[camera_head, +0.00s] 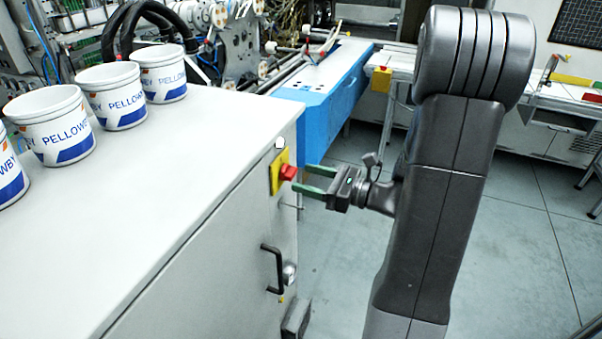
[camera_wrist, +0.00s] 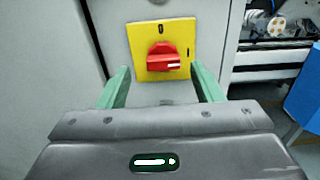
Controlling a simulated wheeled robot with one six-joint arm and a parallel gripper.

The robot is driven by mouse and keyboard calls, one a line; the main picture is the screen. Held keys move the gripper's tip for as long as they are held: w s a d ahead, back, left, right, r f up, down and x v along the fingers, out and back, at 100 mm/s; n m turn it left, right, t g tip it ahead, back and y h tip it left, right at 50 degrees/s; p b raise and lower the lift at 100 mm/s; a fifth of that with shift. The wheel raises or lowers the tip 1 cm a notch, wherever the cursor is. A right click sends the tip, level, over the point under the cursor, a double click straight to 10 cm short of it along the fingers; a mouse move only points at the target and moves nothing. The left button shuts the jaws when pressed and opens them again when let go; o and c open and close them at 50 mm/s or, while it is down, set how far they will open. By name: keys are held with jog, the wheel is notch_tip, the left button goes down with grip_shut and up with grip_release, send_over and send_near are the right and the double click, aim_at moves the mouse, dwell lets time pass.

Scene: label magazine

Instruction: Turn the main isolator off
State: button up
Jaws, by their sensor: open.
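The main isolator is a red rotary handle (camera_wrist: 163,57) on a yellow plate (camera_wrist: 143,72), fixed to the upright face of a grey cabinet. In the wrist view the handle lies roughly horizontal, with a white mark at its right end. In the head view the red handle (camera_head: 288,172) and yellow plate (camera_head: 276,178) show near the cabinet's top corner. My gripper (camera_head: 307,181) is open, its green fingers pointing at the handle.
A black door handle (camera_head: 272,268) sticks out below the isolator. A blue machine bed (camera_head: 325,105) stands behind. The floor (camera_head: 520,240) to the right is clear.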

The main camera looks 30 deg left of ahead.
aim_at(294, 173)
jog(key=a, duration=0.3)
jog(key=shift+a, duration=0.55)
jog(key=c, duration=1)
